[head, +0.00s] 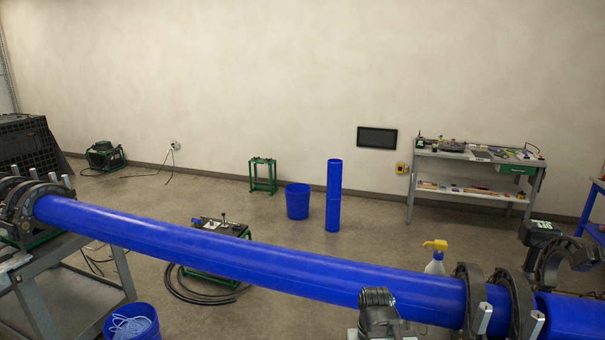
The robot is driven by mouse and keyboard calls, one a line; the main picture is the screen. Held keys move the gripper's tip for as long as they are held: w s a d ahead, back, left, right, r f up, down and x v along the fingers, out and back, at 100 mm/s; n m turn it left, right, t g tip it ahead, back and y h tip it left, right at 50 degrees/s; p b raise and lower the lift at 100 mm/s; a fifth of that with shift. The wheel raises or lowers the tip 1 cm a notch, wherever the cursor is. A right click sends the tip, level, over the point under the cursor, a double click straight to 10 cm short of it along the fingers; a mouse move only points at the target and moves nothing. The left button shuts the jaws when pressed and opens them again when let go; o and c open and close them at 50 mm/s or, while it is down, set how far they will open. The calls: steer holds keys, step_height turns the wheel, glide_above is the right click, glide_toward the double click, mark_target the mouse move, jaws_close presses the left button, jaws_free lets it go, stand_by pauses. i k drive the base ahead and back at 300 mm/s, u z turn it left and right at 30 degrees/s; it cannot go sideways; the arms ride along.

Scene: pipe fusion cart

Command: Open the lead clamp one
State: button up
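A long blue pipe (240,253) runs across the head view from the left cart to the lower right. Two dark ring clamps, one (468,285) and another (516,292), close around its right end and have silver bolts at the front. Farther right, a dark curved clamp half (549,262) stands raised. More dark clamps (27,205) hold the pipe's left end. I cannot tell which of these is lead clamp one. My gripper (377,298) is in front of the pipe, left of the right-hand clamps and apart from them. Its fingers are not clear enough to show whether it is open.
A spray bottle (435,259) with a yellow top stands behind the pipe. A blue bucket (131,325) is at the lower left. A workbench (432,179), an upright blue pipe (334,197) and another bucket (297,202) stand farther back. Open floor lies between them.

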mark_target(582, 256)
steer(key=z, duration=1.1)
steer(key=k, duration=0.25)
steer(key=u, duration=0.2)
